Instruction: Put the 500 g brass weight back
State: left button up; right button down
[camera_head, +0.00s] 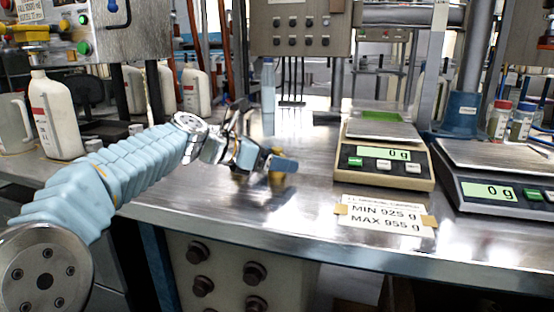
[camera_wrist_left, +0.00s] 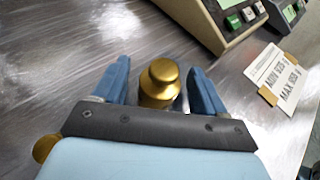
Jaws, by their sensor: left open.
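A brass weight (camera_wrist_left: 160,84) with a knob on top stands on the metal bench, between the two blue fingers of my left gripper (camera_wrist_left: 158,88) in the left wrist view. The fingers are open, one on each side of it, and gaps show beside it. In the head view my left gripper (camera_head: 272,162) is low over the bench and hides most of the brass (camera_head: 277,177) there. A second brass piece (camera_wrist_left: 44,148) shows partly behind the gripper body in the left wrist view. I cannot read any mark on either. My right gripper is not in view.
Two scales, a beige one (camera_head: 386,172) and a grey one (camera_head: 490,194), stand to the right, both reading 0 g. A taped label (camera_head: 386,216) lies in front.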

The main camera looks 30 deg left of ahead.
pick_arm(q)
jog(key=shift+r, duration=0.1)
jog(key=shift+s+a+r, duration=0.1)
jog(key=shift+s+r, duration=0.05)
jog(key=p+v, duration=0.1)
jog(key=v, duration=1)
jog(key=shift+s+a, duration=0.15)
jog(key=shift+s, duration=0.15)
